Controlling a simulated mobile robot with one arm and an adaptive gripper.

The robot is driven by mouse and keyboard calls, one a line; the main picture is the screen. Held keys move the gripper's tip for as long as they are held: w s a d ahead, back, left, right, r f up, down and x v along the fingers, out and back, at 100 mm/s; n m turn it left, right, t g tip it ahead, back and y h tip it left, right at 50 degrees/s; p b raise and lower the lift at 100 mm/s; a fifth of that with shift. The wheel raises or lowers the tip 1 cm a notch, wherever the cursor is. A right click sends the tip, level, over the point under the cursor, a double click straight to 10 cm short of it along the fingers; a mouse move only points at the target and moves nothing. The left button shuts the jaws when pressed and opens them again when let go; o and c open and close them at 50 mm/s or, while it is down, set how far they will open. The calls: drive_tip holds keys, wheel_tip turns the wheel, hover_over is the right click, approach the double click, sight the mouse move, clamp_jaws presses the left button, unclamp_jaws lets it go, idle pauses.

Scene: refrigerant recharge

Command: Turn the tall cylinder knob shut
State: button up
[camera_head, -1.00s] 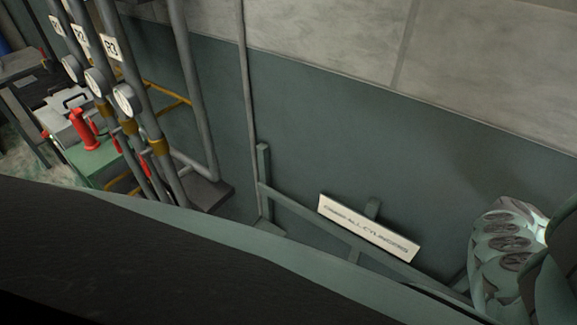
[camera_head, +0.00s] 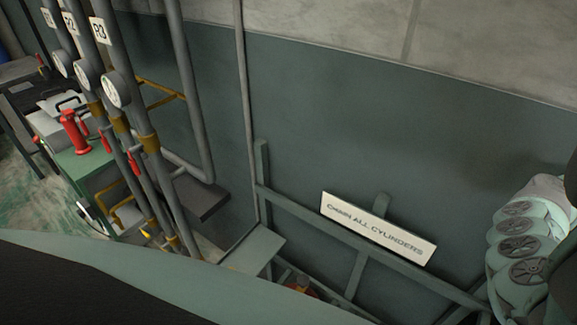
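No tall cylinder or knob can be made out clearly. Behind the edge of my own body, below the wall rack, a small orange-brown object (camera_head: 300,284) partly shows; it is too small and hidden to identify. A white sign (camera_head: 378,229) reading "CHAIN ALL CYLINDERS" is fixed on the grey-green rack rail (camera_head: 330,228). At the right edge are pale green rounded parts with dark round discs, which look like part of my arm; no gripper fingers show.
Vertical grey pipes with gauges (camera_head: 115,90) and red-handled valves stand at the left. Behind them, a red bottle-like object (camera_head: 74,132) stands on a green cabinet (camera_head: 85,165). A flat grey-green plate (camera_head: 254,249) lies beside the rack.

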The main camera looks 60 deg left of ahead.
drive_tip(key=o, duration=1.3)
drive_tip(key=shift+o, duration=0.2)
wheel_tip(320, 180, up, 10)
